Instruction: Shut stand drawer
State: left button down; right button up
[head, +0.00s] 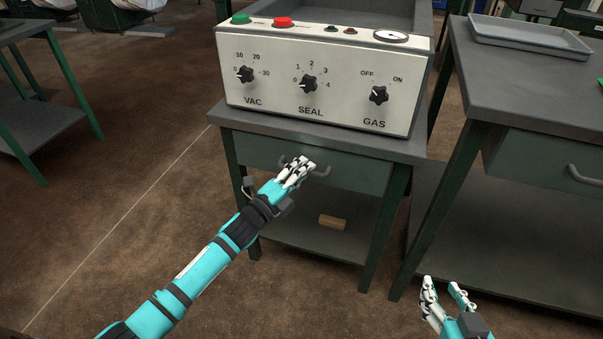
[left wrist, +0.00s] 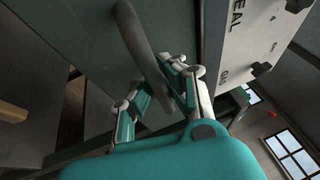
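The stand drawer (head: 345,172) is a dark green front with a grey bar handle (head: 318,171), set under the grey top of the stand. Its front looks about flush with the stand, though a small gap is hard to judge. My left gripper (head: 300,168) is at the left part of the handle, its fingers close together. In the left wrist view the handle (left wrist: 146,48) runs between the two fingers (left wrist: 160,92), which look closed around it; exact contact is partly hidden. My right gripper (head: 445,288) is open and empty, low at the right, away from the stand.
A control box (head: 320,85) with VAC, SEAL and GAS knobs sits on the stand. A wooden block (head: 332,222) lies on the stand's lower shelf. A table (head: 520,90) with a tray (head: 540,36) and its own drawer stands close at right.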

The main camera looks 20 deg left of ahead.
pick_arm(q)
jog(key=shift+a+f, duration=0.1)
jog(key=shift+f, duration=0.1)
jog(key=c, duration=1.3)
grip_release()
jog(key=shift+r, duration=0.1)
jog(key=shift+c, duration=0.2)
jog(key=shift+s, duration=0.1)
jog(key=v, duration=1.2)
jog(key=shift+r, duration=0.1)
